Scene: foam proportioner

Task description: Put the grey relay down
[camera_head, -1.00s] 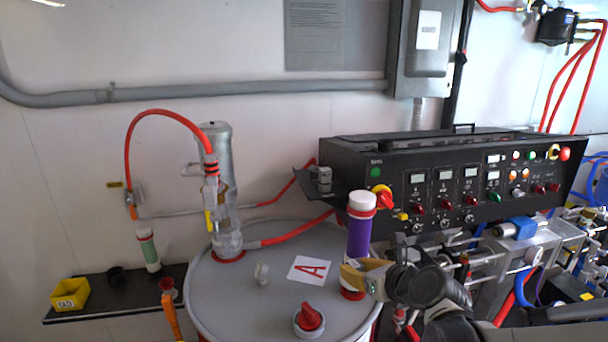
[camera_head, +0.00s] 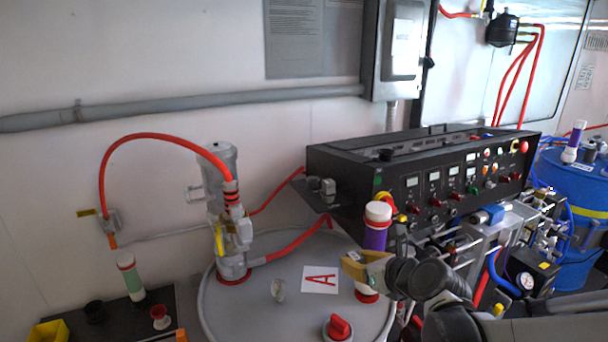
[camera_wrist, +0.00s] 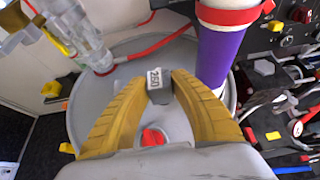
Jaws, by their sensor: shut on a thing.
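My gripper (camera_head: 366,266) has yellow fingers and reaches in from the right over the grey drum (camera_head: 240,300). In the wrist view my gripper (camera_wrist: 160,85) is shut on the small grey relay (camera_wrist: 160,97), which shows a white label reading about 260 between the fingertips. The relay is held above the drum lid, apart from it as far as I can tell. In the head view the fingers mostly hide it. Two small grey blocks (camera_head: 321,186) sit on a ledge at the black control console's left end.
A purple cylinder with a white cap (camera_head: 376,228) stands on the drum close beside my gripper. A red knob (camera_head: 339,327), a card with a red A (camera_head: 320,280) and a grey pump (camera_head: 230,240) are also on the lid. The black console (camera_head: 420,170) stands behind.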

